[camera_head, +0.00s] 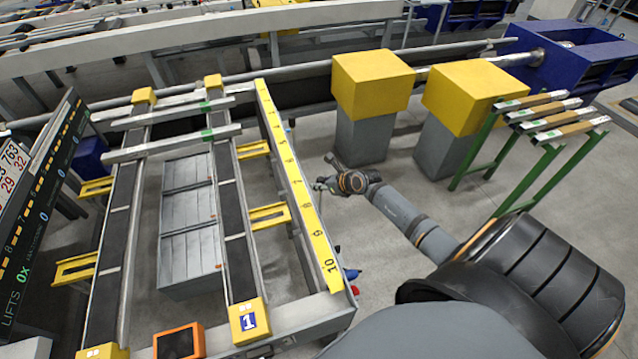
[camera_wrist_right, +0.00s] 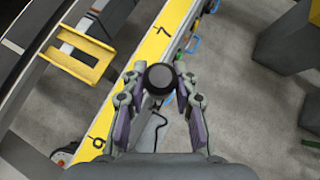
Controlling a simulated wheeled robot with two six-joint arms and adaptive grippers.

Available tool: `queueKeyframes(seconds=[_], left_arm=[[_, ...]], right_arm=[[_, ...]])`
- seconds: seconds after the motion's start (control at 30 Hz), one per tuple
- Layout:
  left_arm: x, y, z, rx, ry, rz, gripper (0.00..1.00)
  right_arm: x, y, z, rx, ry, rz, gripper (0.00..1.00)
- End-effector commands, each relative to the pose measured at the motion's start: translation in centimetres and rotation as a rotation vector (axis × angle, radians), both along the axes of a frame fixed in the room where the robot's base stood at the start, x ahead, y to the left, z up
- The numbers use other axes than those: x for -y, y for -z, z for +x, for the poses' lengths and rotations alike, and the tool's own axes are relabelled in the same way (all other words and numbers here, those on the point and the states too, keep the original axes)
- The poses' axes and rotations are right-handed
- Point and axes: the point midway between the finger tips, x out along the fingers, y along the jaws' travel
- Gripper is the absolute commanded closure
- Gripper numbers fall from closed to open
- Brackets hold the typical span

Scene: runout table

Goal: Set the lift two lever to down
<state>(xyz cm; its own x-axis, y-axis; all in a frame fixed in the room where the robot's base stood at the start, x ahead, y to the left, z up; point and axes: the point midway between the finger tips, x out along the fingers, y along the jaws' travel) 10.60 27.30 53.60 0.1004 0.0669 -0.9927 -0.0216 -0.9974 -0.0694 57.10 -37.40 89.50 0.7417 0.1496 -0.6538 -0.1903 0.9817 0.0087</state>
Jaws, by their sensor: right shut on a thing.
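A lever with a dark round knob (camera_wrist_right: 160,76) and a pale stem (camera_wrist_right: 150,125) shows in the right wrist view, beside the yellow numbered rail. I see no label marking it as lift two. My right gripper (camera_wrist_right: 158,84) is shut on this knob, one finger on each side. In the head view the right gripper (camera_head: 322,184) is at the outer side of the yellow rail (camera_head: 292,172); the lever is too small to make out there. My left gripper is not in view.
The runout table's metal frame (camera_head: 318,312) lies left of my right arm. A blue handle (camera_head: 351,273) sticks out near its front corner. Yellow-topped grey posts (camera_head: 372,85) stand behind the gripper, and a green rack (camera_head: 512,165) at right. A display (camera_head: 40,215) is at far left.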

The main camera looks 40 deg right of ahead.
Motion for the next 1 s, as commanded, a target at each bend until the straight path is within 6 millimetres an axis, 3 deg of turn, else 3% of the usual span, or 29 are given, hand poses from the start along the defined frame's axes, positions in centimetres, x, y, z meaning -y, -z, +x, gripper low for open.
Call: queueKeyframes(seconds=[0.13,0.17,0.33,0.67,1.0], left_arm=[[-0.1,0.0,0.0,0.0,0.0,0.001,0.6],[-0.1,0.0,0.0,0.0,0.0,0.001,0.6],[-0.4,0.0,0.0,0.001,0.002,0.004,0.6],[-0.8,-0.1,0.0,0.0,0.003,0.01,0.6],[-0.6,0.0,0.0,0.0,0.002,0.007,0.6]], right_arm=[[0.1,-0.1,0.1,0.002,0.0,-0.001,1.0],[0.1,-0.1,0.0,0.002,0.0,-0.001,0.69],[0.1,0.0,0.0,0.001,0.001,-0.002,0.48],[0.2,-0.2,-0.3,0.0,0.001,-0.004,0.48],[1.2,-3.9,-4.7,-0.002,-0.001,-0.01,0.48]])
